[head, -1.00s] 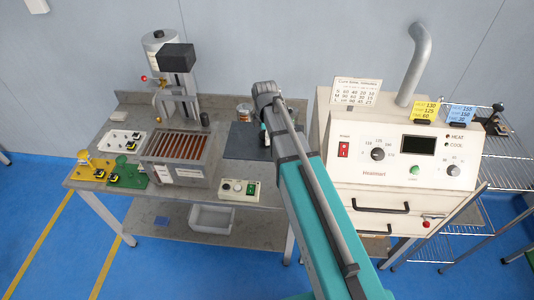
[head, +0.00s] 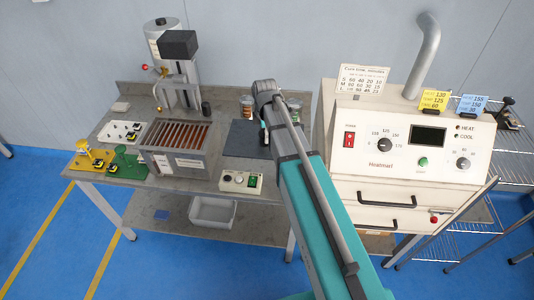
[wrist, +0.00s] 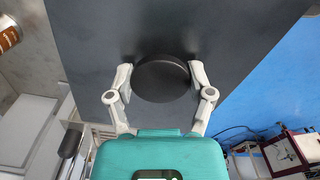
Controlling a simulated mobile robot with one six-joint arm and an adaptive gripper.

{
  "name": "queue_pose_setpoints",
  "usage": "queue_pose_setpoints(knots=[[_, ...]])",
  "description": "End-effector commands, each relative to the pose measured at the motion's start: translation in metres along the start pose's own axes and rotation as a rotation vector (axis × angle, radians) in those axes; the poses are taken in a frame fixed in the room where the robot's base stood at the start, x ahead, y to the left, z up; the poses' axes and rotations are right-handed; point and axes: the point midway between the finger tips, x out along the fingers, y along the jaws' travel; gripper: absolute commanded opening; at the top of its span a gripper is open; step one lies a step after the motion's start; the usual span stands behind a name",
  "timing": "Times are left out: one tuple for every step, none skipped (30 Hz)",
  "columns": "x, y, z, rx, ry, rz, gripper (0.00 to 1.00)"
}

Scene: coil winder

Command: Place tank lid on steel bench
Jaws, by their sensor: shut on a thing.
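The tank lid (wrist: 162,78) is a dark round disc in the wrist view. My gripper (wrist: 161,76) is shut on it, with one finger at each side. The disc is over a dark mat (wrist: 100,40); I cannot tell whether it touches the mat. In the head view the mat (head: 240,143) lies on the right part of the steel bench (head: 190,183), and my arm hides the gripper and lid. The tank (head: 158,34) stands on the machine at the back of the bench.
A slotted box (head: 178,138), a control box (head: 240,182), a white socket plate (head: 120,132), and yellow (head: 92,158) and green (head: 125,162) fixtures stand on the bench. Cans (head: 246,106) stand behind the mat. The oven (head: 405,150) is close on the right.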

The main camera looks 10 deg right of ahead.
Motion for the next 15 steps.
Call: queue_pose_setpoints(knots=[[0.016, 0.001, -0.003, -0.001, 0.000, 0.000, 0.07], [0.021, 0.002, -0.004, -0.001, 0.000, 0.000, 0.07], [0.027, 0.002, -0.006, -0.001, 0.000, 0.000, 0.07], [0.031, 0.003, -0.007, 0.000, 0.000, 0.000, 0.07], [0.035, 0.003, -0.009, 0.000, 0.000, 0.000, 0.07], [0.040, 0.003, -0.010, 0.000, 0.000, 0.000, 0.07], [0.044, 0.004, -0.012, 0.000, 0.000, 0.000, 0.07], [0.047, 0.004, -0.013, 0.000, 0.000, 0.000, 0.07], [0.051, 0.004, -0.014, 0.000, 0.000, 0.000, 0.07], [0.053, 0.004, -0.015, 0.000, 0.000, 0.000, 0.07], [0.056, 0.005, -0.016, 0.001, 0.000, 0.000, 0.07], [0.058, 0.005, -0.017, 0.001, 0.000, 0.000, 0.07], [0.060, 0.005, -0.018, 0.001, 0.000, 0.000, 0.07], [0.061, 0.005, -0.018, 0.001, 0.000, 0.000, 0.07], [0.062, 0.005, -0.019, 0.001, 0.000, 0.000, 0.07]])
